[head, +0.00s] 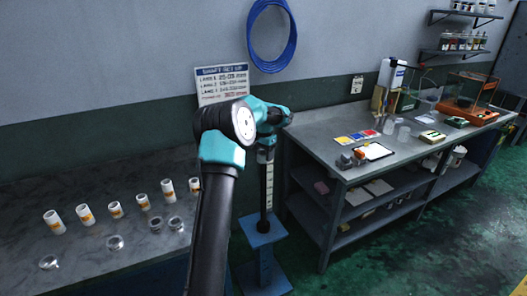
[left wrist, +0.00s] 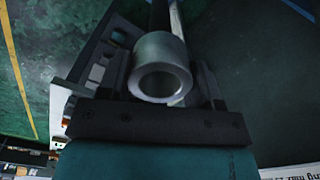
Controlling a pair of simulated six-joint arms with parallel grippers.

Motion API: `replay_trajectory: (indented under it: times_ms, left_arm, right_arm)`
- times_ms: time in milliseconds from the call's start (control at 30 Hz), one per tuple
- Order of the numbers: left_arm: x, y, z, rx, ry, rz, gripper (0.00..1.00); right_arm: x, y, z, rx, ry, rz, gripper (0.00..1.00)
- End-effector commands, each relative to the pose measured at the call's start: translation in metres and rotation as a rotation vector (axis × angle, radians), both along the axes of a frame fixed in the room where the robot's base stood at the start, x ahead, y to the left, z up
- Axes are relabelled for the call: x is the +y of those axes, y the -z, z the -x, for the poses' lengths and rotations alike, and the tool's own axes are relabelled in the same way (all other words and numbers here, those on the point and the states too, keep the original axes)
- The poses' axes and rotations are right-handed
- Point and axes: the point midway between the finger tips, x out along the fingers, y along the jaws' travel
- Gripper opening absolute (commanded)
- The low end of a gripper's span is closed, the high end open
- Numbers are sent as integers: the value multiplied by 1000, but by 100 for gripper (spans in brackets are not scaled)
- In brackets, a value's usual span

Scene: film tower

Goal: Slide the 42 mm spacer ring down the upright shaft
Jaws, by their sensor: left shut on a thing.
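The upright shaft (head: 263,200) is dark and stands on a blue pedestal (head: 263,240) in the middle of the head view, with a pale marked strip beside it. My left gripper (head: 265,152) is at the shaft's upper end, partly hidden by its own wrist. In the left wrist view my left gripper (left wrist: 163,82) is shut on a grey spacer ring (left wrist: 160,46), whose open end faces the camera. The dark shaft also shows beyond the ring (left wrist: 160,14). I cannot tell whether the ring is around the shaft. My right gripper is not in view.
A grey table (head: 60,190) at left carries several white cylinders with orange labels and several silvery rings. A workbench (head: 325,140) at right holds cards, cups and a clipboard. A sign (head: 222,84) and a blue hose coil (head: 252,40) hang on the wall.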

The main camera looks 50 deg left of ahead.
Motion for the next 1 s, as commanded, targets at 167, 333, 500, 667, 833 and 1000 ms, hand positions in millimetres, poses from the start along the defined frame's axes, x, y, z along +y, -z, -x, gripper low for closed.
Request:
replay_trajectory:
  times_ms: [167,333,500,667,833,1000]
  left_arm:
    - [0,10,0,0,0,0,27]
    - [0,19,0,0,0,0,27]
    - [0,28,0,0,0,0,27]
    - [0,36,0,0,0,0,27]
    - [0,41,0,-1,0,0,27]
    - [0,42,0,-1,0,0,27]
  right_arm:
    - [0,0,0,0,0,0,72]
    - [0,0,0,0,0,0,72]
    - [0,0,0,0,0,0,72]
    - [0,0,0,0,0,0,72]
    - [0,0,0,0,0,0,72]
    - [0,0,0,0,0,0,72]
